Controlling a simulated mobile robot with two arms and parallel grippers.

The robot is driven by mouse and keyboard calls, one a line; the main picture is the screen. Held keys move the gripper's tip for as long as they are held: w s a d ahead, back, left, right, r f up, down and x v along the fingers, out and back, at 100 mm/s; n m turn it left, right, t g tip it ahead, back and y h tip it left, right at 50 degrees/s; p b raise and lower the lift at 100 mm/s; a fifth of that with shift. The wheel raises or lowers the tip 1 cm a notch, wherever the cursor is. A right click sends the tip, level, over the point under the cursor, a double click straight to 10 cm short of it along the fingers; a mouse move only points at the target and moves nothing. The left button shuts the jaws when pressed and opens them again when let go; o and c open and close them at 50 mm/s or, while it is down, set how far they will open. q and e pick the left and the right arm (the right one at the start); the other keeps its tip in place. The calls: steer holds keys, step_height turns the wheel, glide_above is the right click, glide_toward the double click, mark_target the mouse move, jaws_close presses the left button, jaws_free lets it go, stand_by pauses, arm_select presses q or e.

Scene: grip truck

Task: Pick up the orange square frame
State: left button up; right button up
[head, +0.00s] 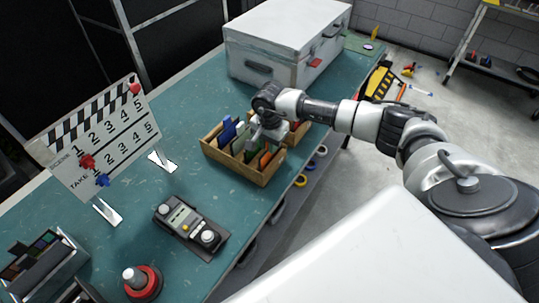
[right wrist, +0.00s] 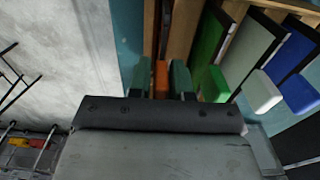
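The orange square frame (right wrist: 161,78) stands edge-on in the wooden crate, and only a narrow orange strip of it shows in the right wrist view. In the head view a small orange-red edge (head: 265,160) shows below my right gripper (head: 262,143). My right gripper (right wrist: 161,82) reaches down into the crate, with one green-padded finger on each side of the orange strip. The fingers are close together and appear shut on it. Most of the frame is hidden by the gripper and the crate. My left gripper is not in view.
The wooden crate (head: 240,172) also holds green (right wrist: 212,84), white (right wrist: 258,92) and blue (right wrist: 297,92) pieces. A large white case (head: 262,30) stands behind it. A clapperboard (head: 100,135), a control box (head: 190,228) and a red button (head: 143,281) are on the teal bench.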

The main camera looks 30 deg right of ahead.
jaws_close()
